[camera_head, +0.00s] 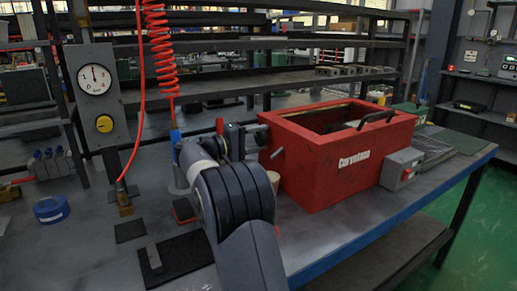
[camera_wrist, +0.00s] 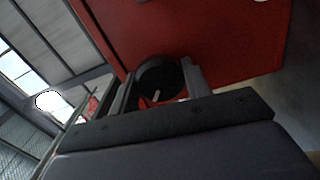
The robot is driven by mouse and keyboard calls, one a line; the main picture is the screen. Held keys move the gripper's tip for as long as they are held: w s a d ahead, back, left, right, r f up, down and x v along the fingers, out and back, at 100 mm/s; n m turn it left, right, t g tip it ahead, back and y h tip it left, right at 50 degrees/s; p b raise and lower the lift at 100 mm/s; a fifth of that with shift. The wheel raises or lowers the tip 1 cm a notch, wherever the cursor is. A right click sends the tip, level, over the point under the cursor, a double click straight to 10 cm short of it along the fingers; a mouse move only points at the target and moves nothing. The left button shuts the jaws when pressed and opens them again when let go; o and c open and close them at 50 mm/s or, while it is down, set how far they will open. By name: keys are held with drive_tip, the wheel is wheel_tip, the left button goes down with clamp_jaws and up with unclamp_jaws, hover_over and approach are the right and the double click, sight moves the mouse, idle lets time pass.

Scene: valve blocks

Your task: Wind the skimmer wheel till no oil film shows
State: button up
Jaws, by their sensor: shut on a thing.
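The red open-topped tank (camera_head: 335,160) stands on the bench, with white lettering on its front. A dark round wheel (camera_wrist: 163,80) is on the tank's red wall (camera_wrist: 215,35) in the wrist view. My gripper (camera_wrist: 160,90) has one finger on each side of this wheel and is shut on it. In the head view my gripper (camera_head: 237,141) is at the tank's left end, where my arm partly hides it and the wheel. The tank's inside is dark and seen at a shallow angle, so I cannot tell whether an oil film shows.
A grey box with a red button (camera_head: 405,173) is at the tank's front right. A gauge panel (camera_head: 97,95) with a yellow knob stands at left. A red coiled hose (camera_head: 158,45) hangs behind my arm. A blue tub (camera_head: 51,209) sits at the left on the bench.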

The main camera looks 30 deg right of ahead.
drive_tip(key=m+b, duration=0.3)
drive_tip(key=shift+f+m, duration=0.25)
drive_tip(key=shift+m, duration=0.15)
drive_tip(key=shift+r+m+b, duration=0.1)
drive_tip(key=shift+m+b, duration=0.4)
drive_tip(key=o, duration=0.7)
drive_tip(key=shift+r, duration=0.1)
drive_tip(key=a, duration=0.3)
drive_tip(key=a+p, duration=0.1)
drive_tip(key=a, duration=0.3)
drive_tip(key=a+p, duration=0.1)
drive_tip(key=a, duration=0.2)
drive_tip(key=shift+w+a, duration=0.35)
drive_tip(key=shift+a, duration=0.05)
drive_tip(key=shift+d, duration=0.1)
